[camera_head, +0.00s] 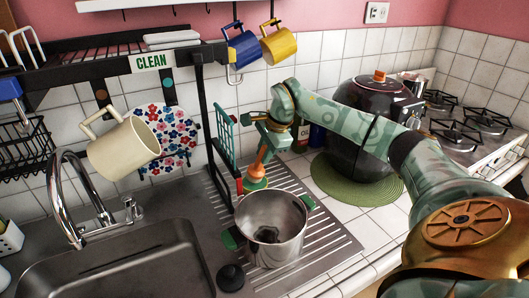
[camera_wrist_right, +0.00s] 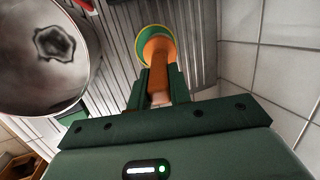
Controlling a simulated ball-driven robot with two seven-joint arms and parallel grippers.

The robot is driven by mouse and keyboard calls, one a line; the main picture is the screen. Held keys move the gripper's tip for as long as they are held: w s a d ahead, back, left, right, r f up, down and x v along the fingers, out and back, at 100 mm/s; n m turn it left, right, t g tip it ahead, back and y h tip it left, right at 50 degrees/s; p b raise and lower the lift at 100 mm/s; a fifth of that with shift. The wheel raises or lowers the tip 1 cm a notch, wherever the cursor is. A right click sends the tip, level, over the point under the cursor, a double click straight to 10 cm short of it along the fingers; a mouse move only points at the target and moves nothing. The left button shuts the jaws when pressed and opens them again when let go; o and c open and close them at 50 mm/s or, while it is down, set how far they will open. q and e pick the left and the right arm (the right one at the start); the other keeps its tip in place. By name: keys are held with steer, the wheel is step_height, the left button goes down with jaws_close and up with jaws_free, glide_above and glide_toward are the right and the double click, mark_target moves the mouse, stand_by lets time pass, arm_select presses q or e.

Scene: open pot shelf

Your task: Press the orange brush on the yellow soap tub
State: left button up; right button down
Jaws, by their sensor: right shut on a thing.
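My right gripper (camera_head: 263,150) is shut on the orange brush (camera_head: 257,170), around its handle. The brush points down, with its wider head lowest. In the right wrist view the gripper (camera_wrist_right: 156,84) shows at the handle, and the orange brush head (camera_wrist_right: 158,52) lies over the soap tub (camera_wrist_right: 149,31), a round thing with yellow and green parts. In the head view the tub (camera_head: 254,184) is mostly hidden behind the pot and under the brush. I cannot tell whether the brush touches the tub. My left gripper is not in view.
An open steel pot (camera_head: 271,220) with a dark stain inside stands close in front of the brush on the ribbed drainboard (camera_head: 338,243). A teal rack (camera_head: 223,135) stands just left. A black cooker (camera_head: 368,130) stands on a green mat (camera_head: 335,190) to the right. The sink (camera_head: 120,265) is left.

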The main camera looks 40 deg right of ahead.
steer(key=shift+f, duration=0.65)
stand_by(0.4)
steer(key=shift+f, duration=0.1)
stand_by(1.5)
step_height(320, 180, up, 7)
steer(key=p, duration=0.7)
steer(key=shift+r, duration=0.2)
steer(key=shift+f, duration=0.15)
stand_by(0.4)
